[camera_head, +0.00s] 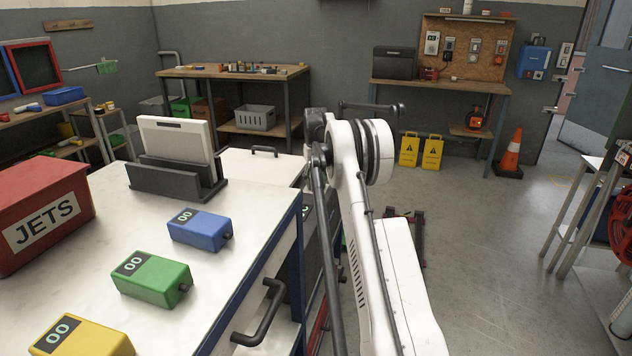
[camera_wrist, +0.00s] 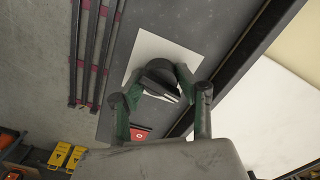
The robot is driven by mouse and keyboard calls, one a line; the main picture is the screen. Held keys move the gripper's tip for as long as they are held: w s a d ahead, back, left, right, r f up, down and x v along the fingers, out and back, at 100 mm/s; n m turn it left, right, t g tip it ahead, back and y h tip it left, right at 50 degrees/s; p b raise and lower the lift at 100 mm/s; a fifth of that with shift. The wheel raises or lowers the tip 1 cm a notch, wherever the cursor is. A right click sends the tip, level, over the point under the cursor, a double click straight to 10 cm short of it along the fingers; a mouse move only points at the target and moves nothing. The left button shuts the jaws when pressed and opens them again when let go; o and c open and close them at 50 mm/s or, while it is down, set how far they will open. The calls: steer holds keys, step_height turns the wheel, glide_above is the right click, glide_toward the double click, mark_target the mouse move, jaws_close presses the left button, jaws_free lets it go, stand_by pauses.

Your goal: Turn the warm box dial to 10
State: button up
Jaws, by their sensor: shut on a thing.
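In the wrist view a round black dial (camera_wrist: 158,70) sits on a white square plate (camera_wrist: 150,44) on a grey panel. A light pointer mark shows at the dial's lower right; no numbers can be read. My gripper (camera_wrist: 159,85) has its green-padded fingers on either side of the dial, closed on it. In the head view my arm reaches down past the workbench, and my gripper and this dial are hidden there. I cannot tell from the label which box the dial belongs to.
A red label (camera_wrist: 139,132) is beside the plate. Dark rails (camera_wrist: 95,50) run along the panel's left. On the white bench (camera_head: 225,215) stand blue (camera_head: 200,228), green (camera_head: 151,279) and yellow (camera_head: 84,338) boxes, each showing 00, and a red JETS box (camera_head: 42,214).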

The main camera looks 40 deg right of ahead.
steer(key=m+p, duration=0.1)
steer(key=m, duration=0.3)
steer(key=shift+m, duration=0.3)
steer(key=m, duration=0.4)
steer(key=shift+m+p, duration=0.3)
steer(key=shift+p, duration=0.05)
steer(key=o, duration=1.1)
steer(key=shift+r, duration=0.1)
step_height(320, 180, up, 12)
steer(key=shift+f, duration=0.1)
stand_by(0.3)
